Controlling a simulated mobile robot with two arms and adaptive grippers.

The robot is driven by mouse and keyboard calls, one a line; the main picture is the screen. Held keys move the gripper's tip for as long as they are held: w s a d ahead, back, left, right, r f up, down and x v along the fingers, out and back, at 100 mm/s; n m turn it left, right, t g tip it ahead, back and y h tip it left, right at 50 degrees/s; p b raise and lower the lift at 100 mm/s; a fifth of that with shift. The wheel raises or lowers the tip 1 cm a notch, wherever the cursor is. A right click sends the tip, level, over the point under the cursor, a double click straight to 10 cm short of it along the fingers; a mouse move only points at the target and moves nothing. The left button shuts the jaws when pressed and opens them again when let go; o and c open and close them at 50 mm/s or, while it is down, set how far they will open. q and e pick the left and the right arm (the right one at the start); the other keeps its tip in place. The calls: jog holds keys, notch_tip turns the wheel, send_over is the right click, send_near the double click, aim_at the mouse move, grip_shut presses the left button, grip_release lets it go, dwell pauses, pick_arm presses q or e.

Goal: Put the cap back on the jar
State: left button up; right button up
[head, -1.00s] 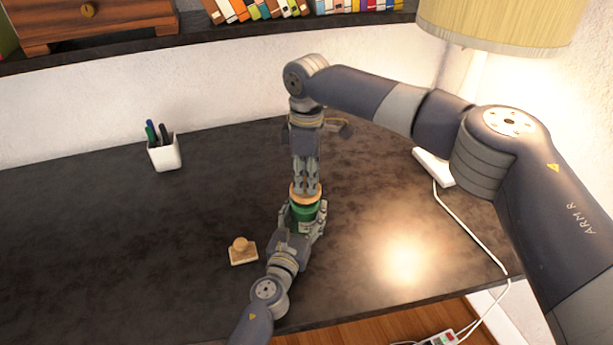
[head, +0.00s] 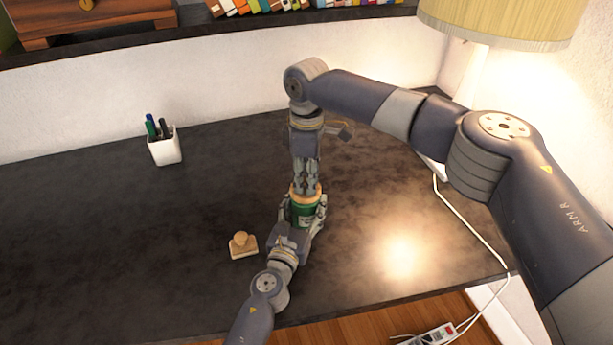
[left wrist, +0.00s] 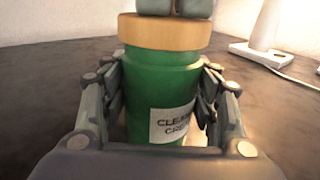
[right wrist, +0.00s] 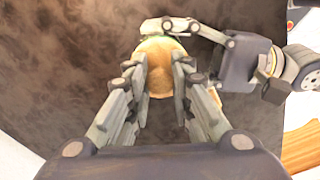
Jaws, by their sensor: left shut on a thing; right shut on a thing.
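The green jar (head: 302,212) stands upright on the dark desk, with a partly readable label in the left wrist view (left wrist: 165,90). The tan cap (left wrist: 165,33) sits level on the jar's top, with no gap visible; it also shows in the right wrist view (right wrist: 160,67). My left gripper (head: 306,216) is shut around the jar's body from the front. My right gripper (head: 306,186) points down from above and is shut on the cap. Its fingertips hide part of the cap's top.
A small wooden stamp (head: 243,246) lies left of the jar. A white pen cup (head: 165,148) stands at the back left. A lamp (head: 490,25) stands at the back right, with a white cable (head: 468,226) trailing over the desk's right side.

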jog(key=shift+f, duration=0.55)
jog(key=o, duration=0.9)
jog(key=shift+o, duration=0.2)
notch_tip(320, 180, up, 12)
pick_arm(q)
jog(key=o, duration=1.6)
jog(key=shift+s, duration=0.1)
